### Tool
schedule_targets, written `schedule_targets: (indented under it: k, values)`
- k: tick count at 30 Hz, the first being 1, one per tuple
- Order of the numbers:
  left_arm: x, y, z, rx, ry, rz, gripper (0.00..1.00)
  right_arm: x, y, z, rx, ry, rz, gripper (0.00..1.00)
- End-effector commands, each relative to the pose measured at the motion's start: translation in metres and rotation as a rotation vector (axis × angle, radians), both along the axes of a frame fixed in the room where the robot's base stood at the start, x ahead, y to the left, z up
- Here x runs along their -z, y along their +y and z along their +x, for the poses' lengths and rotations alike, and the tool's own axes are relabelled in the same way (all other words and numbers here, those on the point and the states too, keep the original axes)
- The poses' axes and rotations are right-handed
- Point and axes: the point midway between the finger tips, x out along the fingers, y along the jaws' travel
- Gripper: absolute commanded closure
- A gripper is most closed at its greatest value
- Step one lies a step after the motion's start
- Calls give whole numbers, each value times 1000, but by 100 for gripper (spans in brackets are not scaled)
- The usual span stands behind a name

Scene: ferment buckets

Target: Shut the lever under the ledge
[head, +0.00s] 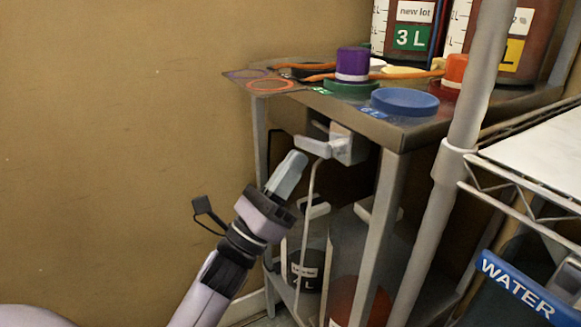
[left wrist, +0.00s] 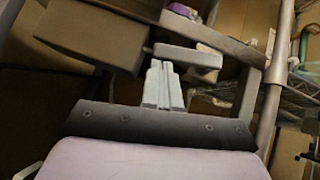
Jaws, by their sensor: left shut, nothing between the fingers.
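The lever (head: 313,147) is a pale grey paddle under the ledge (head: 400,135) of a metal stand. It sticks out to the left from a grey block (head: 349,146) below the ledge's front edge. My left gripper (head: 296,158) is shut and empty, its fingertips just below the lever's free end. I cannot tell whether they touch it. In the left wrist view the shut fingers (left wrist: 160,85) point up toward a grey bar (left wrist: 187,56), which looks like the lever. My right gripper is not in view.
On the ledge are a blue lid (head: 405,101), a purple-capped item (head: 352,64) and large jars. A thin pale tube hangs below the lever. A grey post (head: 462,140) and a wire shelf (head: 530,165) stand at right. The wall side at left is free.

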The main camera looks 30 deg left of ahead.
Motion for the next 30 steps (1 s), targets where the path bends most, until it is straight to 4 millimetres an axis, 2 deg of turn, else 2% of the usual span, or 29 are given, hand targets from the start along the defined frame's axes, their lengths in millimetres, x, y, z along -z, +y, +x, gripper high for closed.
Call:
schedule_targets:
  k: [5,10,19,26,30]
  values:
    - [0,2,1,-1,-15,26,100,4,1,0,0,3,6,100]
    - [-6,7,4,-2,-82,138,100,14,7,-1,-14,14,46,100]
    - [-15,9,6,0,-120,204,100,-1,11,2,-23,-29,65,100]
    - [-14,9,6,0,-119,202,100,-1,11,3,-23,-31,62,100]
    - [-8,11,7,0,-119,202,100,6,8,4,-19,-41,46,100]
